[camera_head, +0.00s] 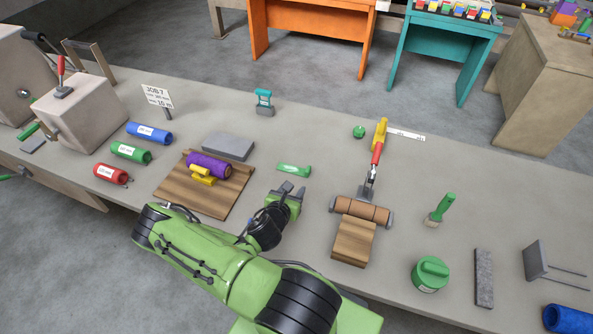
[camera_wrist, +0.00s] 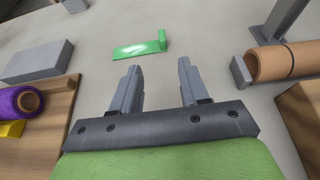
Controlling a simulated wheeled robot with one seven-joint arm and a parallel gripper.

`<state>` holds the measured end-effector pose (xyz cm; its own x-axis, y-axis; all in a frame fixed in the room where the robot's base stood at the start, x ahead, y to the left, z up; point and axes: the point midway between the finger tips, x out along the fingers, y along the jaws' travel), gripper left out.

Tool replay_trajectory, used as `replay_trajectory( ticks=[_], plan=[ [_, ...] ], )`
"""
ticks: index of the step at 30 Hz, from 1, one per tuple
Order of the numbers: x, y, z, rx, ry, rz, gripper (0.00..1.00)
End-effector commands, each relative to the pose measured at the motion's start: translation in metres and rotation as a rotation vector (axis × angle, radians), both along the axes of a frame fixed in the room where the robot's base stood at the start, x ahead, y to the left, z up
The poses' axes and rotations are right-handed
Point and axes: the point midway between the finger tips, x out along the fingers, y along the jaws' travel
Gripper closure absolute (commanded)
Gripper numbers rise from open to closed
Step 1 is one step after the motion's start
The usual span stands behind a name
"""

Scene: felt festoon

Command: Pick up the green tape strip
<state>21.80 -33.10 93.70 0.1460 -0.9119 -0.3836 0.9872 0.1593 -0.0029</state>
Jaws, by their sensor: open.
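The green tape strip (camera_head: 293,170) lies flat on the grey bench, with a small raised green end at its right side. In the wrist view the strip (camera_wrist: 136,49) is beyond my fingertips, a little left of centre, and apart from them. My gripper (camera_head: 289,190) is open and empty, just on the near side of the strip. In the wrist view its two grey fingers (camera_wrist: 158,75) stand well apart with bare bench between them.
Left is a wooden board (camera_head: 232,189) with a purple roll (camera_head: 208,165) and yellow piece, near a grey block (camera_head: 228,146). A teal stamp-like tool (camera_head: 264,103) stands behind. Bench around the strip is clear.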

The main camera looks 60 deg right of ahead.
Motion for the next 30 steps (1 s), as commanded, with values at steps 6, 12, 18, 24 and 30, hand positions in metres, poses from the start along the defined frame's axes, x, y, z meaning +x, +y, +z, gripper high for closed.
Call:
replay_trajectory(
  ticks=[6,12,18,24,30],
  plan=[
    [0.007,-0.053,-0.019,-0.002,-0.013,-0.007,0.55],
    [0.012,-0.082,-0.032,-0.003,-0.007,-0.005,0.55],
    [0.013,-0.114,-0.043,-0.004,-0.009,-0.007,0.55],
    [0.017,-0.132,-0.053,-0.002,-0.004,-0.004,0.55],
    [0.017,-0.131,-0.053,-0.002,-0.003,-0.003,0.61]
  ],
)
